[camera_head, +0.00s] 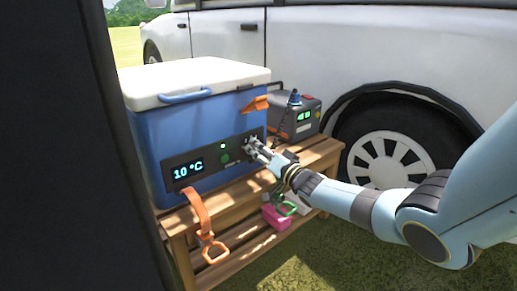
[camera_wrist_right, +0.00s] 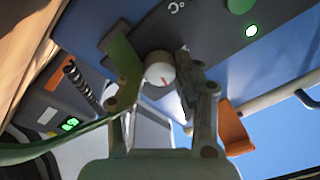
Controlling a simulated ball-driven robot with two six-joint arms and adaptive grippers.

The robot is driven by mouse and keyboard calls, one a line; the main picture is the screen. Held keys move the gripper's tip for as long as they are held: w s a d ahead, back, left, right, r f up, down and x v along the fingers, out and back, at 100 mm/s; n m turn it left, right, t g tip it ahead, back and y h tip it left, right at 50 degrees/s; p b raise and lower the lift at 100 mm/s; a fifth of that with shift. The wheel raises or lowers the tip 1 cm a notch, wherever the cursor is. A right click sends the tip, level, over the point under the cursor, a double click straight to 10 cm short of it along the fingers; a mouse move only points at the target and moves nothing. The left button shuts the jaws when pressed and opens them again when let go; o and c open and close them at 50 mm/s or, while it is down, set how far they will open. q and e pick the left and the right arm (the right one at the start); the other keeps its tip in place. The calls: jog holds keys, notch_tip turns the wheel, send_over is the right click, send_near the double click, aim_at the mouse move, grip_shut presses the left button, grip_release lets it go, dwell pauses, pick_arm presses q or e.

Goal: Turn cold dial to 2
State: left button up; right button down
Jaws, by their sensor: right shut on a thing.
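The blue cooler (camera_head: 195,130) with a white lid stands on a wooden bench. Its dark control panel (camera_head: 210,157) has a display (camera_head: 188,169) reading 10 °C. My right gripper (camera_head: 257,147) is at the panel's right end and hides the dial there in the head view. In the right wrist view, the white round dial (camera_wrist_right: 159,69) with a red mark sits between the fingers of my right gripper (camera_wrist_right: 156,75), which are shut on it. The numbers around the dial are too unclear to read. My left gripper is not in view.
The wooden bench (camera_head: 240,195) stands beside a white vehicle (camera_head: 300,50). A grey box with a green display (camera_head: 298,117) is right of the cooler. An orange strap (camera_head: 199,212) hangs in front. A pink item (camera_head: 277,217) is on the lower shelf.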

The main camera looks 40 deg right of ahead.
jog(key=shift+f+m, duration=0.1)
jog(key=shift+m, duration=1)
jog(key=m+h+p, duration=0.1)
jog(key=m, duration=0.3)
jog(key=shift+m, duration=0.4)
jog(key=m, duration=0.4)
jog(key=shift+a+m+g+p, duration=0.1)
jog(key=shift+m+g+p, duration=0.2)
jog(key=shift+p, duration=0.05)
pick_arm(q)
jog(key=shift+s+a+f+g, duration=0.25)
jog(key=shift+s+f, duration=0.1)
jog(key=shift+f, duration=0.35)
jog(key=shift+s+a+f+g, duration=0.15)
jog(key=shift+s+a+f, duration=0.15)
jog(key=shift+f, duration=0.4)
pick_arm(e)
jog(key=shift+f+m+h, duration=0.1)
jog(key=shift+m+h, duration=0.3)
jog(key=shift+m, duration=0.8)
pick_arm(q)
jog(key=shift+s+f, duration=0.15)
pick_arm(e)
jog(key=c, duration=1)
grip_release()
jog(key=shift+o, duration=0.2)
